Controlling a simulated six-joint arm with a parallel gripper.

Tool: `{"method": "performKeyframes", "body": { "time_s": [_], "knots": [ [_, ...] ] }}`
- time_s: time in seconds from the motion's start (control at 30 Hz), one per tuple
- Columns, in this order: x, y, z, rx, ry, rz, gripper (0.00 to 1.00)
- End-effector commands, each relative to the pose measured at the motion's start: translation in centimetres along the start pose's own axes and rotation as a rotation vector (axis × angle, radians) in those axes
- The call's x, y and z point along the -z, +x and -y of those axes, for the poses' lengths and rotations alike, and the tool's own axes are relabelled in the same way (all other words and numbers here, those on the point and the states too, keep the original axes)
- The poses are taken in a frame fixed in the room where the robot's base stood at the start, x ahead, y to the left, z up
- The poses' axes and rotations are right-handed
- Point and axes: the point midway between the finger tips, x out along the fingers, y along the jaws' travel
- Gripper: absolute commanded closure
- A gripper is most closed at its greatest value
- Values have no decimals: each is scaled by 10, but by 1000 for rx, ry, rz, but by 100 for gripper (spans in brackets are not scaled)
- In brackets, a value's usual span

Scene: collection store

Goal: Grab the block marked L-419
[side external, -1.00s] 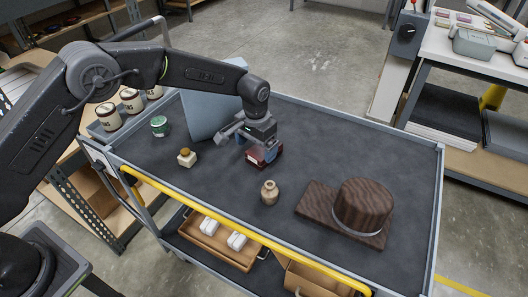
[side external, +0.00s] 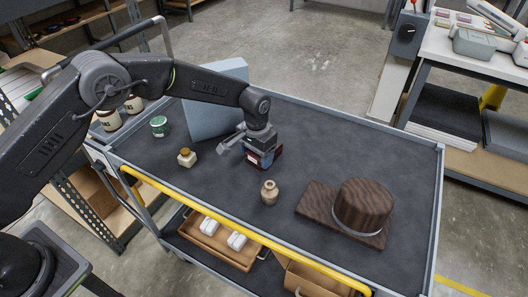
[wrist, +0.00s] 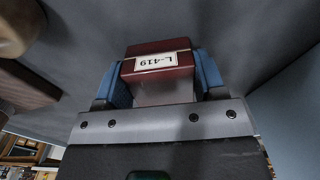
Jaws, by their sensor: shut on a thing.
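The dark red block marked L-419 (wrist: 160,58) sits between the two blue fingertips of my gripper (wrist: 163,80) in the wrist view, its white label facing the camera upside down. Both fingers press against its sides. In the side view my gripper (side external: 263,152) is shut on the block (side external: 256,161) over the dark top of the cart (side external: 330,155). I cannot tell whether the block still touches the surface; the gripper hides part of it.
A blue-grey panel (side external: 205,118) stands behind the gripper. A small cream bottle (side external: 187,158) and green jar (side external: 159,126) are to the left. A tan vase (side external: 269,192) is in front. A brown hat-like form (side external: 363,204) on a board is at right. The cart's far right is clear.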

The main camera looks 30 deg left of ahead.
Motion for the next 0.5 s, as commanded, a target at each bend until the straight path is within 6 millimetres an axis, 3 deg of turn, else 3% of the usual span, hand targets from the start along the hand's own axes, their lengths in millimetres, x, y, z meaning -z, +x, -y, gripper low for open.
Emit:
{"method": "performKeyframes", "body": {
  "time_s": [0.1, 0.33, 0.5],
  "knots": [
    [0, 0, 0, 0, 0, 0, 63],
    [1, -2, 0, 0, 0, -2, 64],
    [1, -21, 0, -1, 0, -5, 64]
  ]
}}
